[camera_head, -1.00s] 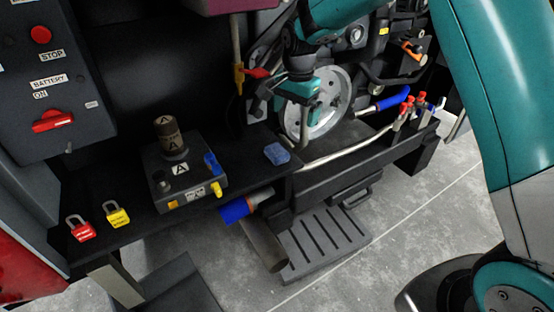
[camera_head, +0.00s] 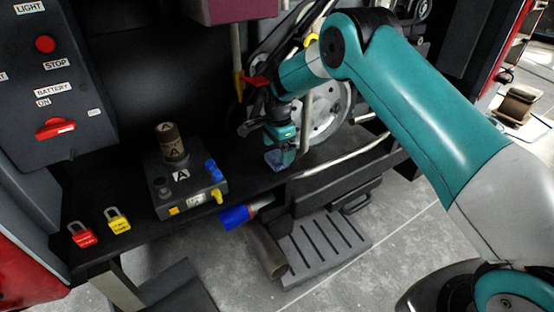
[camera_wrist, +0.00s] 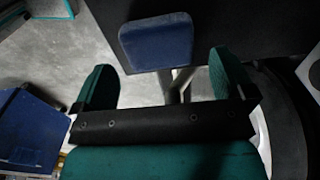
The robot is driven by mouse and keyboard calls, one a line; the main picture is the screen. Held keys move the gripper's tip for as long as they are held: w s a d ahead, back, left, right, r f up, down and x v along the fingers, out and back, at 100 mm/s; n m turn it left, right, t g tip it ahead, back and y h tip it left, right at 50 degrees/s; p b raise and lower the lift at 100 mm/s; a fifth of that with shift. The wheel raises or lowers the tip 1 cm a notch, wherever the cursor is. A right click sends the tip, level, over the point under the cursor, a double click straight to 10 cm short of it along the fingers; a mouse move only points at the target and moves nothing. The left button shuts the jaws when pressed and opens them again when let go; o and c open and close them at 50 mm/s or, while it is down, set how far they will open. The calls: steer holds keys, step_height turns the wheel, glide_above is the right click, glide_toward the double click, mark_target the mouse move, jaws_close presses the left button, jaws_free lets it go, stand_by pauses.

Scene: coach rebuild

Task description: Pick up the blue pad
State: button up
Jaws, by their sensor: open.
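The blue pad (camera_head: 275,159) lies on the dark shelf (camera_head: 235,181), near its front edge. In the wrist view the pad (camera_wrist: 157,41) is a rounded blue block just beyond the fingertips, roughly centred between them. My gripper (camera_head: 284,150) is right above and beside the pad, pointing down, and partly covers it in the head view. In the wrist view its two teal fingers (camera_wrist: 163,75) stand apart with nothing between them. I cannot tell whether a finger touches the pad.
A box marked A (camera_head: 190,187) with a brown knob stands left on the shelf. Red (camera_head: 82,236) and yellow (camera_head: 118,220) padlocks lie further left. A pulley wheel (camera_head: 325,112) is behind my gripper, and a pale hose (camera_head: 345,155) runs to its right. A slotted step (camera_head: 325,245) is below.

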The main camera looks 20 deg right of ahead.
mark_target(278, 156)
steer(key=shift+f, duration=1.95)
steer(key=c, duration=0.8)
steer(key=shift+r, duration=0.45)
step_height(278, 156, up, 3)
steer(key=shift+f, duration=0.2)
steer(key=s+d, duration=0.1)
steer(key=s, duration=0.4)
steer(key=s+d+b, duration=0.1)
steer(key=s+d, duration=0.1)
steer(key=s, duration=0.4)
steer(key=s+d+b, duration=0.1)
steer(key=s, duration=0.5)
steer(key=shift+s+d, duration=0.25)
steer(key=shift+d, duration=0.1)
